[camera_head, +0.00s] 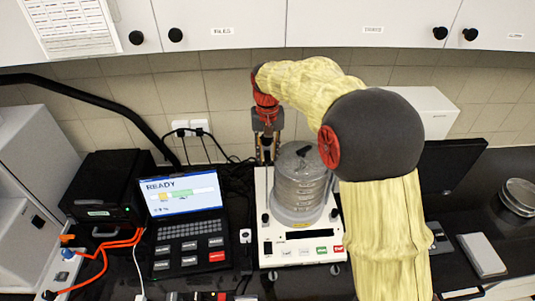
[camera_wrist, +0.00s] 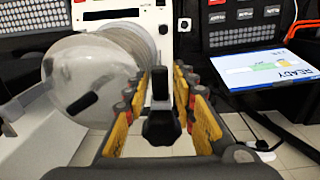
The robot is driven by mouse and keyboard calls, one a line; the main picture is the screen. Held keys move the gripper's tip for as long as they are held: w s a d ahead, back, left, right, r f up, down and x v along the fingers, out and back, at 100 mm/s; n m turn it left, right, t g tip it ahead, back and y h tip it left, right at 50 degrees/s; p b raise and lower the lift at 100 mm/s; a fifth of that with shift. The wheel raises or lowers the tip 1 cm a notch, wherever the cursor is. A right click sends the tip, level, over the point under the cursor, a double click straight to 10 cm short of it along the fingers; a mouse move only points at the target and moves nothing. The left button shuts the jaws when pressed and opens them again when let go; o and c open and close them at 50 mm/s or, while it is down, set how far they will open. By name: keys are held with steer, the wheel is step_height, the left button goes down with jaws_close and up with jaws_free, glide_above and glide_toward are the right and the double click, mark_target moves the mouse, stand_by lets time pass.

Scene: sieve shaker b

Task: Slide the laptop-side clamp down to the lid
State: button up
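The sieve shaker (camera_head: 262,215) is a white unit bearing a stack of round metal sieves (camera_head: 297,190). A pale lid (camera_head: 287,158) with a dark handle tops the stack; the lid also shows large at left in the wrist view (camera_wrist: 85,65). The laptop-side clamp (camera_wrist: 160,122) is a black piece on the stack's laptop side, in the wrist view between my two fingers. My gripper (camera_head: 266,150) points down beside the stack. Its fingers (camera_wrist: 162,78) stand either side of the clamp, with narrow gaps seemingly visible. In the head view my gripper hides most of the clamp.
The laptop (camera_head: 185,225) stands left of the shaker, its screen reading READY. A black box (camera_head: 108,190) with orange cables is farther left. Wall cabinets (camera_head: 230,22) hang above. Loose sieves (camera_head: 518,195) lie far right.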

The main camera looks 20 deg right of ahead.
jaws_close()
stand_by(0.6)
